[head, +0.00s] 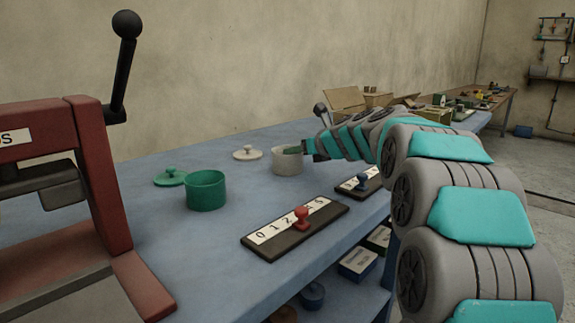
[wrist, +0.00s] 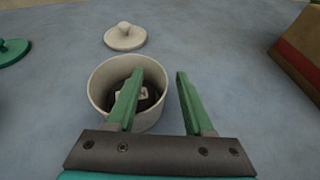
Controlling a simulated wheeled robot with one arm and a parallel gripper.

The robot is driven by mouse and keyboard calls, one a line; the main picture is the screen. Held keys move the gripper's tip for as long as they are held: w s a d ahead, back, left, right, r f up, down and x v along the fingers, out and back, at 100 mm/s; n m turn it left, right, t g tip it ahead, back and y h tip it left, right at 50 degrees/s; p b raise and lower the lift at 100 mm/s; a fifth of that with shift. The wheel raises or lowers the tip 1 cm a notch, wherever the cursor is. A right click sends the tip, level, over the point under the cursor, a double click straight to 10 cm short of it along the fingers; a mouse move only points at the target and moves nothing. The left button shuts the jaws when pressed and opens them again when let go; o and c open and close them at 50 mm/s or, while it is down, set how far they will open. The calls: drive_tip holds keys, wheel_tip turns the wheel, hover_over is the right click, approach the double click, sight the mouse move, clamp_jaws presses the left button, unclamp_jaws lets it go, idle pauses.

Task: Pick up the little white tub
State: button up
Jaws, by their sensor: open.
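The little white tub (head: 286,164) stands upright and open-topped on the blue table, behind and to the right of a green tub. In the wrist view the white tub (wrist: 103,92) holds something dark with a pale mark, partly hidden by a finger. My gripper (wrist: 160,74) is open, with two green fingers. The left finger overlaps the tub's opening and the right finger is outside it on the right. The tub's right rim shows between them. In the head view my gripper (head: 293,150) is at the tub's top edge; I cannot tell whether it touches.
A white lid (head: 248,153) lies behind the tub. A green tub (head: 206,190) and green lid (head: 170,177) are to the left. A red press (head: 100,180) stands at left.

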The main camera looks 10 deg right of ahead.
drive_tip(key=shift+c, duration=0.4)
clamp_jaws()
idle(0.4)
